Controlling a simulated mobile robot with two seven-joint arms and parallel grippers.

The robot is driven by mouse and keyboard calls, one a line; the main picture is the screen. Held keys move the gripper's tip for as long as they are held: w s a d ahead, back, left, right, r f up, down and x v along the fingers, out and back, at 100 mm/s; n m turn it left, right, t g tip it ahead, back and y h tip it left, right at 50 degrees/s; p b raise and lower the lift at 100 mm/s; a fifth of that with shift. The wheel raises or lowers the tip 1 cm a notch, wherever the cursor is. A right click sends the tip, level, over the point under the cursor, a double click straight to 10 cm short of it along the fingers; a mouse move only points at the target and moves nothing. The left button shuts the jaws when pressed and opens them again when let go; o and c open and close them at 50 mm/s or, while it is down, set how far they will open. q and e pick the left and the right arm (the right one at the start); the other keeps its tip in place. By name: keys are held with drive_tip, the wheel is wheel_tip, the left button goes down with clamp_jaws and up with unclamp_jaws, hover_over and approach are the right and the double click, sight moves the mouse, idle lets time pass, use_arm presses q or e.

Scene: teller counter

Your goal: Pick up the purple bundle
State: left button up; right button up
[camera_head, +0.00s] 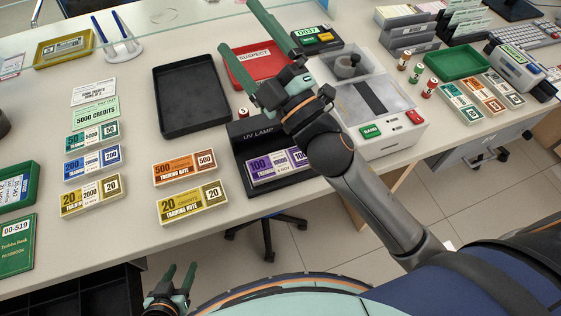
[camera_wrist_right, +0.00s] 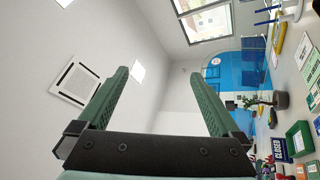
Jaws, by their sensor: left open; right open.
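The purple bundle (camera_head: 265,168), a banded stack marked 100, lies in the black UV lamp stand (camera_head: 236,157) in the head view. My right forearm and wrist pass close beside its right end in the picture and cover part of it. My right gripper (camera_head: 237,42) is open and empty, raised past the bundle, one fingertip near the top edge. Its open fingers also show in the right wrist view (camera_wrist_right: 158,95), with nothing between them. My left gripper (camera_head: 179,277) is open and empty at the lower left, in front of the counter edge, well away from the bundle.
Orange (camera_head: 184,169) and yellow (camera_head: 190,204) bundles lie left of the lamp. A black tray (camera_head: 192,95) and a red SUSPECT tray (camera_head: 251,78) stand behind. A grey counting machine (camera_head: 385,110) stands to the right. Bare counter (camera_head: 135,150) shows between the note rows.

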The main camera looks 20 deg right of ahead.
drive_tip(key=s+a+r+n+g+y, duration=0.2)
drive_tip(key=s+a+n+g+y, duration=0.35)
drive_tip(key=n, duration=0.55)
drive_tip(key=s+a+r+n+g+y, duration=0.3)
drive_tip(key=a+n+g+y, duration=0.4)
drive_tip(key=n+g+y, duration=0.3)
drive_tip(key=s+a+f+n+g+h, duration=0.45)
drive_tip(key=f+n+g, duration=0.2)
drive_tip(key=n, duration=0.35)
drive_tip(key=n+h, duration=0.6)
drive_tip(key=h, duration=1.4)
hover_over(280, 162)
drive_tip(key=shift+t, duration=0.3)
drive_tip(key=f, duration=2)
drive_tip(key=shift+w+a+f, duration=0.1)
drive_tip(key=shift+w+f, duration=0.15)
drive_tip(key=shift+f, duration=0.05)
drive_tip(key=shift+s+f+p, duration=0.15)
drive_tip(key=shift+f+p, duration=0.1)
drive_tip(key=shift+f, duration=1.3)
drive_tip(key=shift+s+f+p, duration=0.1)
drive_tip(key=shift+f+p, duration=0.1)
drive_tip(key=shift+f, duration=1.35)
drive_tip(key=shift+r, duration=0.1)
drive_tip(key=c, duration=1.5)
